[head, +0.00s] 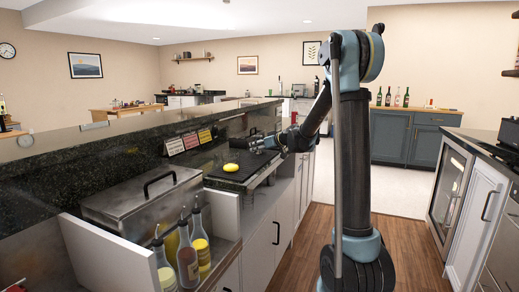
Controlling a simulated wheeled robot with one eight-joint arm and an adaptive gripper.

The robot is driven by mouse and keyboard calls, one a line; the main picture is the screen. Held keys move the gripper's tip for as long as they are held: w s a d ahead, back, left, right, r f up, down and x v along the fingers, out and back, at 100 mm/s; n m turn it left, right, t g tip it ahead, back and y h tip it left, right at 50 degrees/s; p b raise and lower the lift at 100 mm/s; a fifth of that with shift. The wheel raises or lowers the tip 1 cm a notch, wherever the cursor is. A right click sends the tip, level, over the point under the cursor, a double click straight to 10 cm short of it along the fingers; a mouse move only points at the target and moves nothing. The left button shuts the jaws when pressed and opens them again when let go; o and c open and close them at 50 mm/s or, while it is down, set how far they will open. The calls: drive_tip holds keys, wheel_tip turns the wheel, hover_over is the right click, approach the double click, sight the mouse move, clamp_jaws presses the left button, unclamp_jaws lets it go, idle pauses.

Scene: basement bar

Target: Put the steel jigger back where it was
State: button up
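My gripper (258,143) is at the end of my arm, over the far part of the dark mat (222,157) on the counter, with its fingers pointing left. It is small in the head view, and I cannot tell whether it is open or shut. I cannot make out the steel jigger clearly; small grey shapes at the fingers could be gripper parts or metal. A yellow lemon-like fruit (231,167) lies on the mat, nearer than the gripper and apart from it.
A steel lidded bin (140,205) stands nearer on the counter, with several bottles (188,250) in a front rack. A raised granite ledge (100,150) runs along the left. Small cards (190,141) stand behind the mat. Wooden floor (405,245) is clear at right, before white cabinets (475,205).

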drive_tip(key=shift+r, duration=0.1)
drive_tip(key=v, duration=1.2)
drive_tip(key=s+d+f+m+g+h, duration=0.2)
drive_tip(key=s+d+f, duration=0.4)
drive_tip(key=s, duration=0.9)
drive_tip(key=s+d+f+m+g+h, duration=0.2)
drive_tip(key=s+d+f+m+h, duration=0.2)
drive_tip(key=s, duration=1.1)
drive_tip(key=s+d+f+m+g+h, duration=0.3)
drive_tip(key=s+d+f, duration=0.6)
drive_tip(key=s, duration=0.6)
wheel_tip(320, 180, down, 2)
drive_tip(key=shift+d+f+h, duration=0.1)
drive_tip(key=shift+d+h, duration=0.2)
drive_tip(key=shift+h, duration=0.3)
drive_tip(key=shift+w+f, duration=0.15)
drive_tip(key=shift+w, duration=0.25)
